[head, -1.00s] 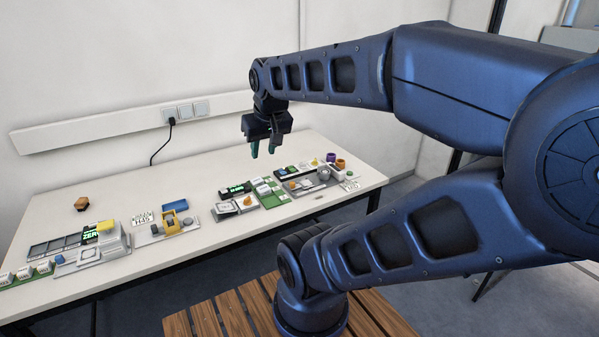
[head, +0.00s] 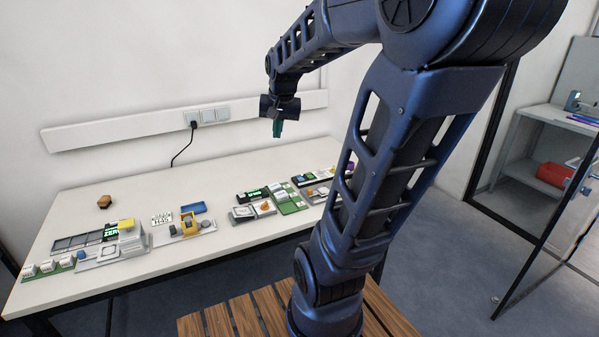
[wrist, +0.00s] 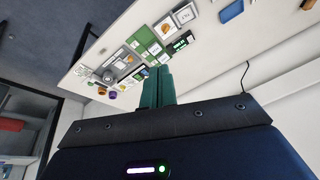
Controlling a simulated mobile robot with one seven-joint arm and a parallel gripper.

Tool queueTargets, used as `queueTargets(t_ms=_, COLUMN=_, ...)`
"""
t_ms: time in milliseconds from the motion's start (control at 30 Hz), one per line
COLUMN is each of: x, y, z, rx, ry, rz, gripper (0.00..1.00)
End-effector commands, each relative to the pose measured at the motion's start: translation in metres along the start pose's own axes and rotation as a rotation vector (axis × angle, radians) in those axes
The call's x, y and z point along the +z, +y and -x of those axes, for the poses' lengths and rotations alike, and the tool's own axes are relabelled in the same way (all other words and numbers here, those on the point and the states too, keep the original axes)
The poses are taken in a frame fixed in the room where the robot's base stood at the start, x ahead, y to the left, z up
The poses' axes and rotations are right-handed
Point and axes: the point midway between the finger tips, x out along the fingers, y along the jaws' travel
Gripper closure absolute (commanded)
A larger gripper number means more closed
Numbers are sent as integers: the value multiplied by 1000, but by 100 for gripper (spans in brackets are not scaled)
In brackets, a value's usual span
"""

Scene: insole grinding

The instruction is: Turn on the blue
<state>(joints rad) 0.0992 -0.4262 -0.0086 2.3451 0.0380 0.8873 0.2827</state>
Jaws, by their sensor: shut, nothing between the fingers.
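My gripper (head: 278,128) hangs above the back of the table, pointing down, with its green fingers together and empty. In the wrist view the fingers (wrist: 157,85) also show closed side by side, apart from everything. The blue tray also shows at the top of the wrist view (wrist: 231,11). I cannot tell which blue thing the task names. The right end of the table is partly hidden by my arm.
The white table (head: 75,205) holds a yellow device (head: 188,222), green-lit displays (head: 258,193) and several small boards. A wall socket strip (head: 207,117) runs behind. A glass door and shelf with a red bin (head: 554,174) stand right.

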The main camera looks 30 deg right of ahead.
Motion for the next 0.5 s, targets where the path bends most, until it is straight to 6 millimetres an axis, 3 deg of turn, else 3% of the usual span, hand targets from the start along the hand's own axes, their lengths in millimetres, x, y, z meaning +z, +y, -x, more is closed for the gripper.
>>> queueTargets(t_ms=500, x=-105, y=9, z=-60, rx=28, ry=-43, rz=-333, gripper=100)
